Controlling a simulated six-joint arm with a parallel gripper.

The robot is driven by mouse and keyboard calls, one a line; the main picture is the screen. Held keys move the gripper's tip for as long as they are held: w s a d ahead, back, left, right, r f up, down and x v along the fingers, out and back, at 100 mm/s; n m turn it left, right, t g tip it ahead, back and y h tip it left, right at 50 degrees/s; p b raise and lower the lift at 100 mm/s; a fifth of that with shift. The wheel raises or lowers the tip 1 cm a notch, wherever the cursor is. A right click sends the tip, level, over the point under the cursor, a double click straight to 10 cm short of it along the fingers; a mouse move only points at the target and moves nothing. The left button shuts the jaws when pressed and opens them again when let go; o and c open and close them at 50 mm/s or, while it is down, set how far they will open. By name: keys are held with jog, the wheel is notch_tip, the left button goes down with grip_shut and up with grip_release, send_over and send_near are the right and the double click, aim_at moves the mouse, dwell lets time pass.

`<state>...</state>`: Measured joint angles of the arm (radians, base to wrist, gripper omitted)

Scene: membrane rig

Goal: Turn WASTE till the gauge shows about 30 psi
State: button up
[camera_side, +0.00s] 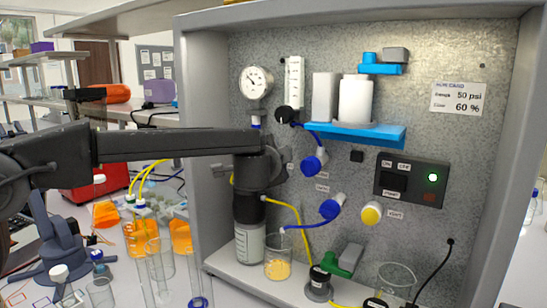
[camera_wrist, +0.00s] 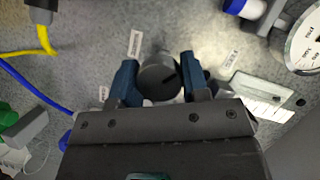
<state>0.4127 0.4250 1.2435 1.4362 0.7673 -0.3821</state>
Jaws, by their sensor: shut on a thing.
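My gripper (camera_wrist: 158,70) is shut on a dark round knob (camera_wrist: 158,84), one blue finger on each side. A dark pointer mark shows on the knob's face. I cannot read the small labels near it, so I cannot confirm WASTE on it. In the side view my dark wrist hides the held knob and the fingertips. The round white gauge (camera_side: 255,82) is at the panel's upper left. Its dark needle is too small to read exactly. The gauge also shows, cut off, at the wrist view's right edge (camera_wrist: 304,46).
A clear flow tube (camera_side: 294,82) with a black knob (camera_side: 286,114) is right of the gauge. Beakers (camera_side: 278,270) stand below. A sign (camera_side: 459,98) reads 50 psi and 60 %.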

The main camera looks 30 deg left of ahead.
jog(key=shift+m+t+y, duration=0.3)
jog(key=shift+m, duration=0.7)
jog(key=o, duration=0.9)
jog(key=shift+o, duration=0.2)
jog(key=shift+s, duration=0.15)
jog(key=f+v, duration=0.1)
jog(key=v, duration=1.2)
jog(key=shift+s+d+r, duration=0.15)
jog(key=shift+s+r, duration=0.1)
jog(key=shift+r, duration=0.15)
